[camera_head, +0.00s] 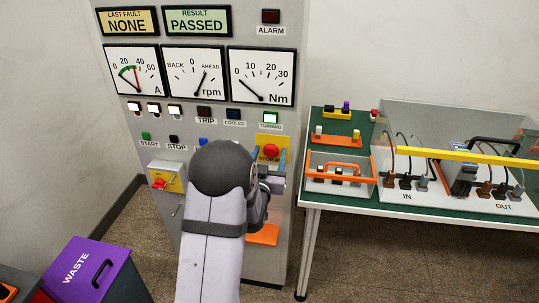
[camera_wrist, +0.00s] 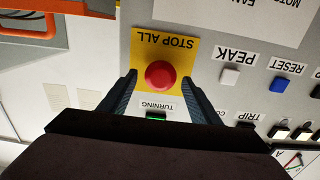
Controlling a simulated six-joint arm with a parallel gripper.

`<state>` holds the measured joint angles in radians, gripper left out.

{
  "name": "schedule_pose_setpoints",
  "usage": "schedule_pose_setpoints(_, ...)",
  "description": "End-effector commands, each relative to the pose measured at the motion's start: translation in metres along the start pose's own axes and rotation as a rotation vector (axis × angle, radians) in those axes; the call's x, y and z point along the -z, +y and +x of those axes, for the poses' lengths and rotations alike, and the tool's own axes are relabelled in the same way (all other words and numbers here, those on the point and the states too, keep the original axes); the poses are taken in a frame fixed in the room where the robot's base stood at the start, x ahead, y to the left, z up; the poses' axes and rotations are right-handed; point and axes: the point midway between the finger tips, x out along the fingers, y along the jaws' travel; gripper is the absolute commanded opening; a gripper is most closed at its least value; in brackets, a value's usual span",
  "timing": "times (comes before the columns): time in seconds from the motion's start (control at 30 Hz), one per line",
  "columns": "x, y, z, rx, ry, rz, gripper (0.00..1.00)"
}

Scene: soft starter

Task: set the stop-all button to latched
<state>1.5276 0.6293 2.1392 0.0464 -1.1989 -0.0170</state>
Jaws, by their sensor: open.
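The stop-all button is a red mushroom head (camera_head: 271,151) on a yellow plate (camera_head: 285,143) at the right side of the grey panel. In the wrist view the red button (camera_wrist: 160,75) sits on its yellow "STOP ALL" plate (camera_wrist: 172,45), seen upside down. My gripper (camera_wrist: 160,85) is open, with one dark finger on each side of the button and nothing held. In the head view my gripper (camera_head: 272,170) is at the button, partly hidden by my arm. I cannot tell whether the fingers touch the panel or how far the button stands out.
The green "TURNING" lamp (camera_head: 270,118) is lit beside the plate. A red and yellow switch (camera_head: 165,178) is lower left on the panel. A green bench (camera_head: 345,190) with a clear cover stands at right. A purple waste bin (camera_head: 92,272) stands lower left.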

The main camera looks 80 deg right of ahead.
Motion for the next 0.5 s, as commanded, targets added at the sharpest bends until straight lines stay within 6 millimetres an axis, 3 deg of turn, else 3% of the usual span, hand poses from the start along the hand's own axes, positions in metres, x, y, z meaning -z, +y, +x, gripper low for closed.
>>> schedule_pose_setpoints(0.5, -0.001, 0.000, -0.056, 0.000, 0.002, 0.000, 0.57)
